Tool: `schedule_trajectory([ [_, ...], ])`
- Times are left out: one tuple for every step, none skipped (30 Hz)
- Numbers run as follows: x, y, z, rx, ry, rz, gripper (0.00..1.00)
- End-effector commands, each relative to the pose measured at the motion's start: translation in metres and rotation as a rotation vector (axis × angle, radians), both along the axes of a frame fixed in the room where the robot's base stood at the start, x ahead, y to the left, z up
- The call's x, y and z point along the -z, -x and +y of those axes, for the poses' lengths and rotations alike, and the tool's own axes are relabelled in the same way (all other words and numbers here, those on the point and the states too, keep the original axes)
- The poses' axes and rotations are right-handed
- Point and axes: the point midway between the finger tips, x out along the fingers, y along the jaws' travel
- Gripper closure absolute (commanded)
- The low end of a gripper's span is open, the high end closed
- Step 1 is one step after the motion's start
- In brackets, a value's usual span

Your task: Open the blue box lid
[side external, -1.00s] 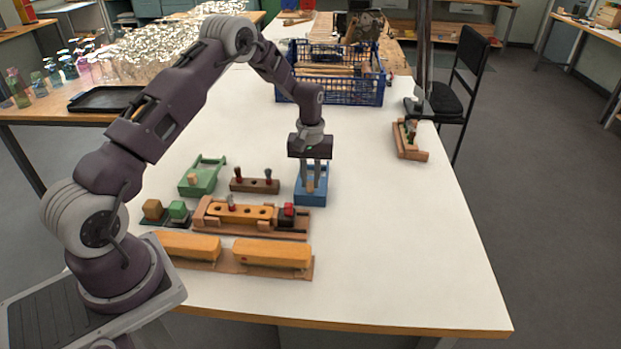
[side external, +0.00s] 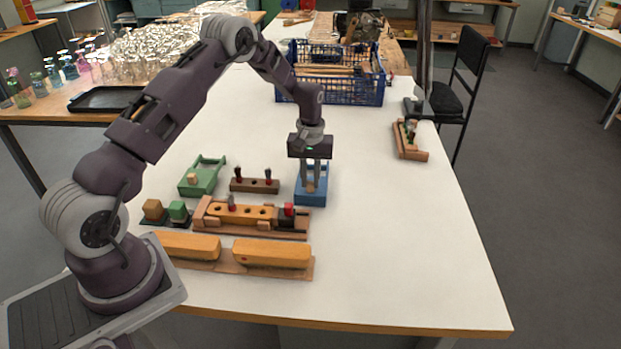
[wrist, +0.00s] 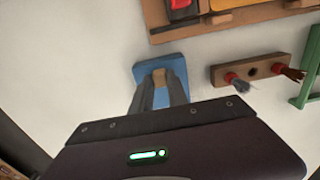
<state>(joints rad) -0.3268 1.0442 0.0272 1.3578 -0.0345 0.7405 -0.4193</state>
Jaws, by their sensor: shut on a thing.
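The blue box (side external: 310,200) stands on the white table, right of the brown peg block, and its blue top also shows in the wrist view (wrist: 146,70). A small tan wooden knob (side external: 311,187) sits on it. My gripper (side external: 312,184) points straight down over the box, with its two grey fingers on either side of the knob. In the wrist view the knob (wrist: 160,76) shows between the fingertips, and the gripper is shut on it. The fingers and the gripper body hide part of the box. I cannot tell whether the lid is lifted at all.
A brown peg block (side external: 254,186) and a green tray (side external: 203,176) stand left of the box. A wooden rack (side external: 215,228) lies close in front, with two orange-yellow blocks (side external: 271,253) nearer the edge. A blue crate (side external: 345,97) stands behind.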

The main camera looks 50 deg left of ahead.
Motion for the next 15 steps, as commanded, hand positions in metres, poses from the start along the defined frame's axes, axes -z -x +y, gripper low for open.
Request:
schedule_trajectory([
  [-0.001, -0.001, 0.0, 0.0, 0.0, -0.001, 1.0],
  [-0.001, -0.001, 0.0, 0.0, 0.0, -0.001, 1.0],
  [-0.001, -0.001, 0.0, 0.0, 0.0, -0.001, 1.0],
  [-0.001, -0.001, 0.0, 0.0, 0.0, -0.001, 1.0],
  [-0.001, -0.001, 0.0, 0.0, 0.001, -0.002, 1.0],
  [-0.001, -0.003, 0.002, -0.001, 0.0, -0.003, 1.0],
  [0.0, -0.005, 0.004, -0.001, -0.001, -0.002, 1.0],
  [0.0, -0.008, 0.007, -0.002, -0.001, -0.003, 1.0],
  [0.0, -0.014, 0.013, -0.002, -0.001, -0.003, 1.0],
  [0.0, -0.019, 0.018, -0.004, -0.003, -0.004, 1.0],
  [0.0, -0.025, 0.023, -0.005, -0.003, -0.006, 1.0],
  [0.001, -0.032, 0.03, -0.004, -0.004, -0.005, 1.0],
  [0.001, -0.036, 0.035, -0.006, -0.003, -0.006, 1.0],
  [0.001, -0.041, 0.04, -0.008, -0.004, -0.005, 1.0],
  [0.001, -0.046, 0.046, -0.009, -0.003, -0.003, 1.0],
])
